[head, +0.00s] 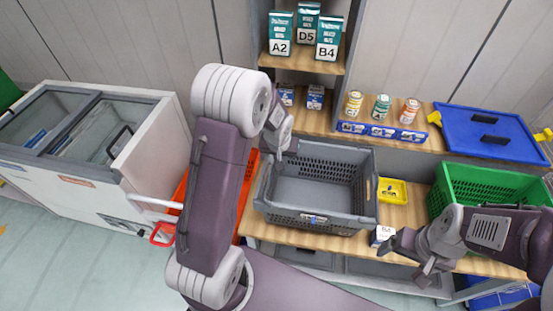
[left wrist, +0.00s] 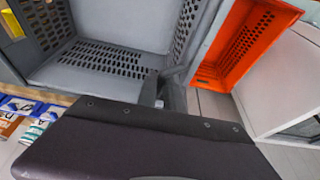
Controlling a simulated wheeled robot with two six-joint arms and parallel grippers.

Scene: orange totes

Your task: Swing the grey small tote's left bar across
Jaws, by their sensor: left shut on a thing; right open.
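The grey small tote (head: 320,222) stands open and empty on the wooden shelf, left of centre. My left gripper (head: 284,150) is at its back left corner, by the left rim. The left wrist view shows the grey tote's inside (left wrist: 115,58) and my left gripper (left wrist: 168,92) shut on a dark grey piece at the tote's edge, which appears to be the left bar. My own arm and fingers hide much of that bar. My right gripper (head: 408,252) is open and empty, in front of the shelf, right of the tote.
An orange tote (left wrist: 238,45) stands close beside the grey tote's left side. A green crate (head: 490,183), a small yellow tray (head: 392,190) and a blue lid (head: 490,130) lie to the right. Jars (head: 381,107) stand behind. A white chest freezer (head: 150,165) is at left.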

